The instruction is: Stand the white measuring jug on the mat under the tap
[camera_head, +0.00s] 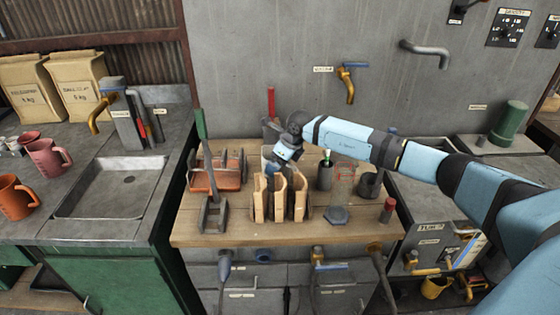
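My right gripper (272,170) reaches in from the right over the wooden bench and points down just behind the upright wooden slats (279,200). Its fingertips are small and partly hidden, so I cannot tell whether they are open. A pale patch (266,152) shows beside the gripper; I cannot tell whether it is the white measuring jug. No other white jug is clear. A brass tap with a blue handle (348,82) is on the wall above the bench. I cannot make out a mat beneath it; my arm covers part of that area. My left gripper is not in view.
A red tool caddy (217,175), dark green cup (325,175), dark hexagonal piece (336,215) and small red cylinder (388,210) crowd the bench (290,236). Its front edge has some bare room.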

